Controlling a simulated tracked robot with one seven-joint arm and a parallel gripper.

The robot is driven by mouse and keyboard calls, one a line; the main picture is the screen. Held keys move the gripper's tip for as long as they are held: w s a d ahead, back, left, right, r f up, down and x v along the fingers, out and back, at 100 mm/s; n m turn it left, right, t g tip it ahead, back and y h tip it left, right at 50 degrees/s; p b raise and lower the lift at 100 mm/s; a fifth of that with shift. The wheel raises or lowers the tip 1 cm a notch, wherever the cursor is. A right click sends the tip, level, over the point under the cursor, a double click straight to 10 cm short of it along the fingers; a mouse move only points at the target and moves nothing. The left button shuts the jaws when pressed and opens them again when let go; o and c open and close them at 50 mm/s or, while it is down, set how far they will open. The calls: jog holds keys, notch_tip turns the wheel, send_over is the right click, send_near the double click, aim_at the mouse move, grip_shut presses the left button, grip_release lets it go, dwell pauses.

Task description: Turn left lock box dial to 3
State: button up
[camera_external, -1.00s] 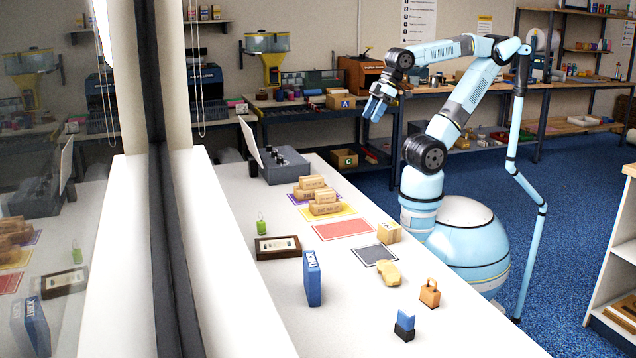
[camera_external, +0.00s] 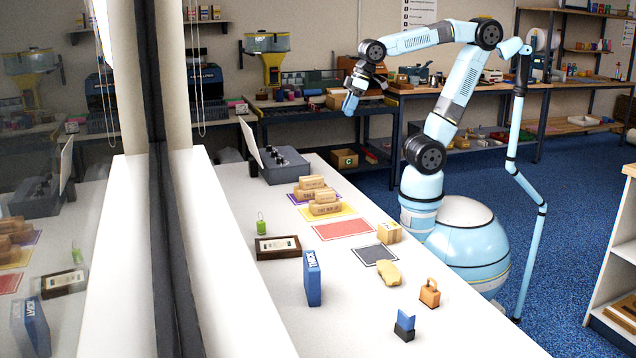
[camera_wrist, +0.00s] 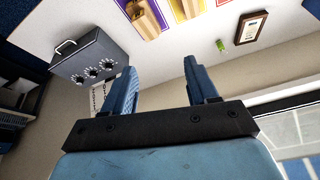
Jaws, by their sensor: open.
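The grey lock box (camera_external: 284,167) stands at the far end of the white table, with several dark dials on its sloped top. In the wrist view the lock box (camera_wrist: 88,62) is at the upper left, with a carrying handle and three round dials (camera_wrist: 92,72) with white markings in a row. My gripper (camera_external: 348,106) is in the air to the right of the box and above it, apart from it. In the wrist view my gripper (camera_wrist: 160,80) has its two blue fingers apart with nothing between them. The dial settings are too small to read.
Wooden blocks (camera_external: 325,203) stand on coloured mats near the box. A green tag (camera_external: 261,224), a framed card (camera_external: 277,247) and a blue box (camera_external: 312,278) are further along the table (camera_external: 255,300). A window wall runs along the left.

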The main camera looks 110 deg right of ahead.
jog(key=w+d+f+m+g, duration=0.2)
jog(key=w+d+m, duration=0.3)
jog(key=w+d, duration=0.6)
jog(key=m+g, duration=0.2)
jog(key=m, duration=0.3)
send_over(279, 158)
notch_tip(279, 158, down, 9)
jog(key=shift+y, duration=0.4)
jog(key=f, duration=1.3)
jog(key=shift+s+d+f, duration=0.15)
jog(key=shift+s+f, duration=0.05)
jog(key=shift+c, duration=0.3)
jog(key=c, duration=1)
